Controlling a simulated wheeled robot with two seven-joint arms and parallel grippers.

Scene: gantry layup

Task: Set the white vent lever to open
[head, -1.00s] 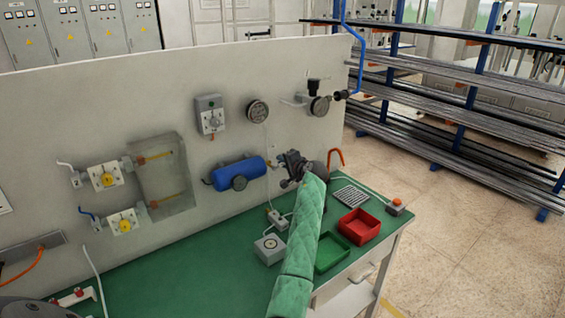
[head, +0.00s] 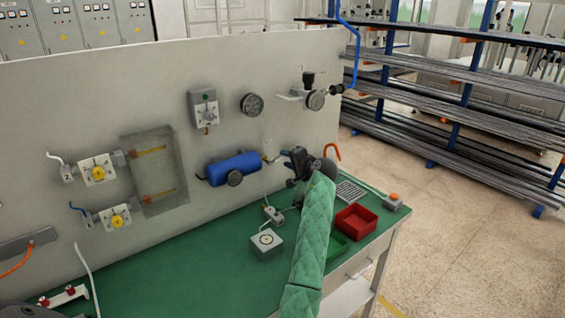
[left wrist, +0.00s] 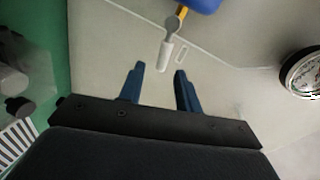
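The white vent lever (left wrist: 165,56) shows in the left wrist view, hanging from a grey round pivot on a yellow fitting (left wrist: 182,13) at the end of the blue tank (left wrist: 203,4). In the head view the tank (head: 233,168) is on the grey panel, and the lever is too small to make out clearly. My left gripper (left wrist: 160,82) is open, its two blue fingers apart with nothing between them. The lever's free end lies just beyond the fingertips, roughly in line with the gap. In the head view my left gripper (head: 298,163) is right of the tank. My right gripper is not seen.
A pressure gauge (left wrist: 301,73) is at the right of the wrist view. An orange hook (head: 332,152) is right of my gripper.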

